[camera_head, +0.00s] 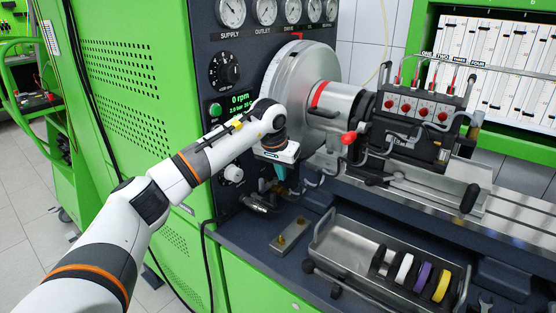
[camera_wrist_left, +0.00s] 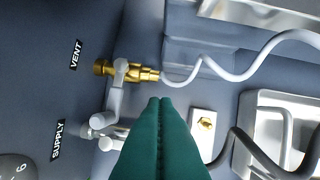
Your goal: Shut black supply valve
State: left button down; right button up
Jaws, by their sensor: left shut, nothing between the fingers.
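The supply valve (camera_wrist_left: 101,132) shows in the left wrist view beside the SUPPLY label, as a grey fitting on the dark panel. My fingers partly cover it, so its lever position is hard to tell. A dark fitting low on the panel (camera_head: 257,203) in the head view appears to be this valve. My left gripper (camera_head: 280,174) has teal fingers, shut and empty, pointing down in front of the panel just above that fitting. In the left wrist view the fingertips (camera_wrist_left: 160,101) lie just right of the valves; contact cannot be told. My right gripper is not in view.
A brass vent valve (camera_wrist_left: 135,73) with a light grey lever sits close to the fingertips, with a pale hose running right. A plate with brass fittings (camera_head: 290,236) and a metal tray (camera_head: 340,250) with coloured rings are on the bench.

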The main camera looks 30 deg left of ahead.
pick_arm(q)
jog(key=s+f, duration=0.1)
jog(key=s+f+p, duration=0.1)
jog(key=s, duration=0.1)
jog(key=shift+s+d+f, duration=0.1)
jog(key=shift+d+f, duration=0.05)
jog(key=shift+f, duration=0.1)
jog(key=shift+s, duration=0.1)
dwell(0.3)
